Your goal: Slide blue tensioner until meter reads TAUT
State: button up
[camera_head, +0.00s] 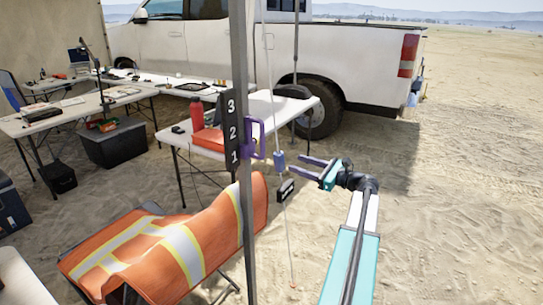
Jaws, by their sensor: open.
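The blue tensioner (279,160) is a small block on a thin pale guy line, just right of the grey pole (242,120). The line runs from the top of the picture down to the sand. A small black meter (286,190) with a pale marking hangs on the line below the tensioner; its text is too small to read. My gripper (297,165) comes in from the right with its two dark fingers apart, pointing left at the tensioner. The fingertips are close to the tensioner's right side. I cannot tell whether they touch it. Nothing shows between the fingers.
A black board numbered 3, 2, 1 (231,130) and a purple bracket (255,139) are fixed to the pole. An orange vest (225,230) covers a chair at lower left. A white table (265,107) and a pickup truck (370,60) stand behind. Open sand lies right.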

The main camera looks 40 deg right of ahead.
aim_at(279, 162)
jog(key=w+a+p, duration=0.2)
jog(key=w, duration=1.1)
jog(key=shift+w+a, duration=0.15)
jog(key=shift+a, duration=0.15)
jog(key=shift+r, duration=0.1)
grip_shut()
